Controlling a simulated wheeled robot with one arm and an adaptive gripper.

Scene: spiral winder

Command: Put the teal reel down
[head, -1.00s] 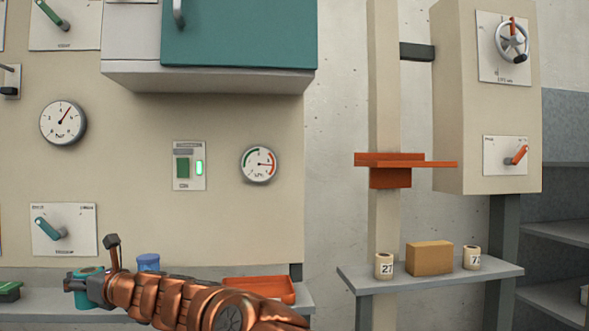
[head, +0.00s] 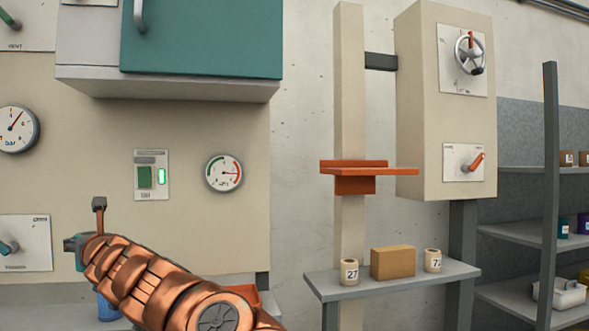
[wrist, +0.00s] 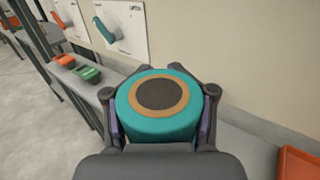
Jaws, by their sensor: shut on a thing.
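The teal reel (wrist: 158,129) is between the two fingers of my gripper (wrist: 160,108) in the wrist view. It has a teal rim, a tan ring and a dark centre, and its round face points at the camera. My gripper is shut on its sides. In the head view my gripper (head: 78,245) is at the lower left in front of the beige machine panel, with a small teal part of the reel showing at its end. My copper arm hides most of the reel there.
An orange tray (wrist: 298,163) lies on the ledge at right in the wrist view. Green (wrist: 87,74) and orange bins (wrist: 65,60) stand farther left. A grey shelf (head: 390,279) holds reels 27 (head: 349,272) and 7-something (head: 432,261) around a cardboard box (head: 393,263). A blue container (head: 107,308) is partly behind my arm.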

